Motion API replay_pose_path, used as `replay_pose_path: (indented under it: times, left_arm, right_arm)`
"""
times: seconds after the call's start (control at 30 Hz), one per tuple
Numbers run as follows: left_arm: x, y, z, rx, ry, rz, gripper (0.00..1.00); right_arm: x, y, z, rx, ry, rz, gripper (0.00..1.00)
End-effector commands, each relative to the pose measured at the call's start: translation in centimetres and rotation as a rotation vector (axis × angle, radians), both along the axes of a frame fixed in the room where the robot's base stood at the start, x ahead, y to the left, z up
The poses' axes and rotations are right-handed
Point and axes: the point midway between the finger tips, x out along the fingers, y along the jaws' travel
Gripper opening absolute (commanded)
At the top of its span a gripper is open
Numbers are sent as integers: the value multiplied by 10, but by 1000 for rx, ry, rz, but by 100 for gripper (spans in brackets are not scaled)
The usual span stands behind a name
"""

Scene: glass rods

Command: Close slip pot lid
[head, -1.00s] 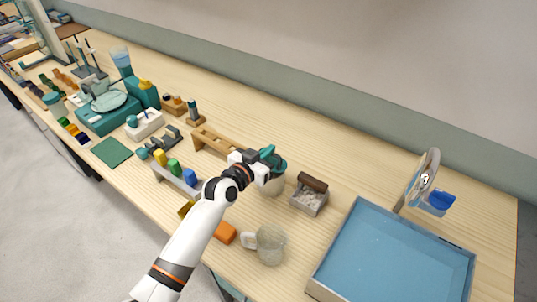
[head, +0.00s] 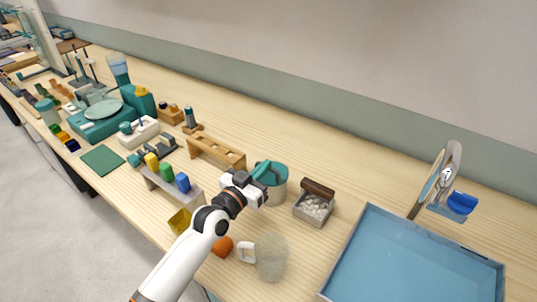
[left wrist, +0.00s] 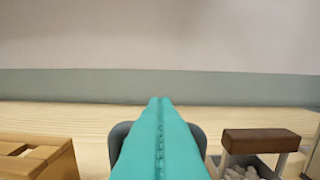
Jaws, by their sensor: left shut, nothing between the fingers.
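The slip pot (head: 275,194) is a grey round pot standing on the bench at mid-picture in the head view. My right gripper is not in view.
A grey box of pale pieces with a brown roller (head: 315,203) stands just right of the pot. A mug (head: 271,258) stands in front. A wooden rack (head: 217,152) is to the left, a blue tray (head: 366,222) to the right. The bench behind the pot is clear.

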Motion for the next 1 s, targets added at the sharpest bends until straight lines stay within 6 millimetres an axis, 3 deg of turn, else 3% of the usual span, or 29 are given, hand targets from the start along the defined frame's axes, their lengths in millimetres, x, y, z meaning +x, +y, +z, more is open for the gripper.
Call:
replay_pose_path:
  times: [0.17, 0.3, 0.4, 0.7, 1.0]
  left_arm:
    - [4, 0, 18, 1, -1, 1, 0]
    - [11, 1, 48, 0, -3, 4, 0]
    - [-9, 14, 31, 2, 2, 4, 0]
    - [-58, 46, 25, 2, 0, 4, 0]
    - [-72, 55, 25, -1, -1, 4, 0]
  right_arm:
    - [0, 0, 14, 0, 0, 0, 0]
    - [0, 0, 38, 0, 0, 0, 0]
    - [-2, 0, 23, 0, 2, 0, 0]
    - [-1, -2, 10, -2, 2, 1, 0]
    - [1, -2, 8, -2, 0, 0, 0]
